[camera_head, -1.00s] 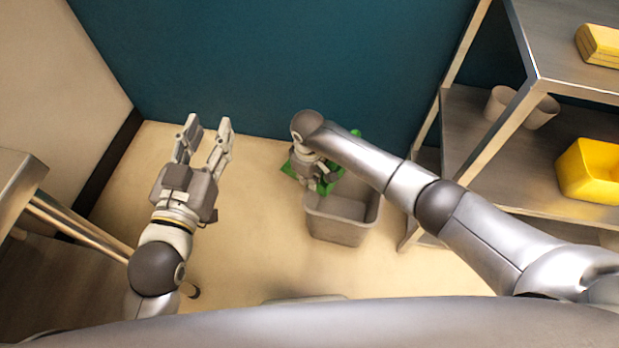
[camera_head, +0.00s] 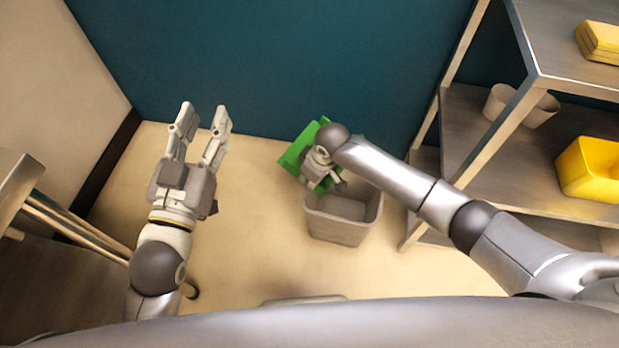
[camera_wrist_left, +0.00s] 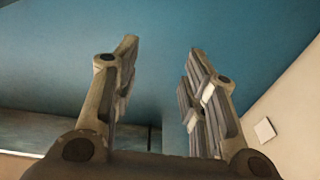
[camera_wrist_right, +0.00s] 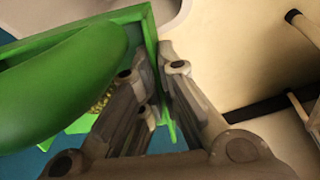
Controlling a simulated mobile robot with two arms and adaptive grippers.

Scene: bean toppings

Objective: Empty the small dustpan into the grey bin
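The small dustpan (camera_head: 297,154) is green and tilted over the far left part of the grey bin (camera_head: 342,228). My right gripper (camera_head: 330,181) is at the dustpan, above the bin's back left rim, mostly hidden by its own wrist. In the right wrist view, the dustpan (camera_wrist_right: 60,85) fills the left side, with its edge between the fingers of my right gripper (camera_wrist_right: 150,85). Some small yellowish bits show in the dustpan there. The bin's visible inside looks empty. My left gripper (camera_head: 203,122) is open and empty, left of the bin; its spread fingers also show in the left wrist view (camera_wrist_left: 160,75).
A metal shelf (camera_head: 545,70) stands at the right with two pale cups (camera_head: 541,112), a yellow container (camera_head: 592,171) and a yellow stack (camera_head: 600,42). A table (camera_head: 18,185) is at the left. The floor between my left gripper and the bin is clear.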

